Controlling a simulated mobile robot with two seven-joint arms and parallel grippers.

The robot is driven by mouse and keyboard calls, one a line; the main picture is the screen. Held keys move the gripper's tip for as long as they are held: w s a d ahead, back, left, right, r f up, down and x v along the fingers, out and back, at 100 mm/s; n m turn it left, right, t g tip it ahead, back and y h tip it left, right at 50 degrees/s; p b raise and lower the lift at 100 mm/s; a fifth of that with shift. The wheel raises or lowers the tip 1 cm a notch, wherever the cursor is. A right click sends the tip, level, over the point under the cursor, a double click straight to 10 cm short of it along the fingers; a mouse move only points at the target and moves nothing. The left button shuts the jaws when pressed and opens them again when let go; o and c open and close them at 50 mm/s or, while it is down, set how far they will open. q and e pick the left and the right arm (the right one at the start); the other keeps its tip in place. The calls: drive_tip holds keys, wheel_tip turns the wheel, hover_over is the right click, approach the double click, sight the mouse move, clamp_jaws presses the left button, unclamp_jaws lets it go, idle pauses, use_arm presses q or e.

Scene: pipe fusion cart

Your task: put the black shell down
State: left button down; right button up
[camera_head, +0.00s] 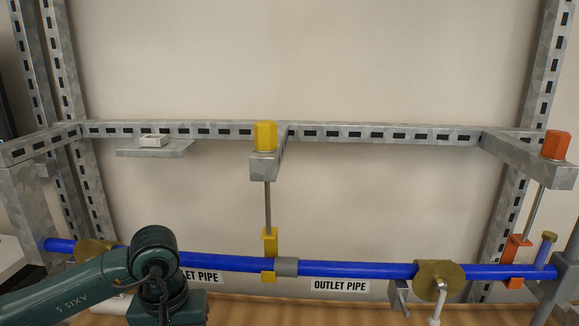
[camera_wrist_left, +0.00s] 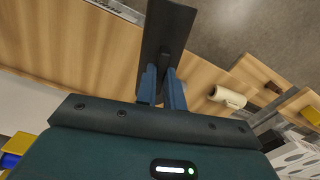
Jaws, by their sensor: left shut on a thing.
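The black shell (camera_wrist_left: 168,30) shows in the left wrist view as a flat dark piece at the top middle. My left gripper (camera_wrist_left: 162,82), with two blue fingers, is shut on its near end. The shell is tilted in the picture, over a wooden surface (camera_wrist_left: 60,50); I cannot tell its height above it. In the head view my left arm comes in at the lower left, in front of the blue pipe, and neither the shell nor the gripper's fingers can be made out there. My right gripper is in neither view.
A blue pipe (camera_head: 350,269) runs across the metal frame (camera_head: 350,133), with a grey sleeve (camera_head: 287,266) near its middle. Yellow (camera_head: 265,136) and orange (camera_head: 556,145) blocks top the brackets. A small shelf (camera_head: 155,150) holds a white item. A cream roll (camera_wrist_left: 228,97) lies right of the gripper.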

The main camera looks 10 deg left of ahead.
use_arm(q)
drive_tip(key=w+d+m, duration=0.1)
drive_tip(key=d+m, duration=0.2)
drive_tip(key=d, duration=0.3)
drive_tip(key=shift+w+r+m, duration=0.15)
drive_tip(key=shift+r+m, duration=0.05)
drive_tip(key=shift+m, duration=0.2)
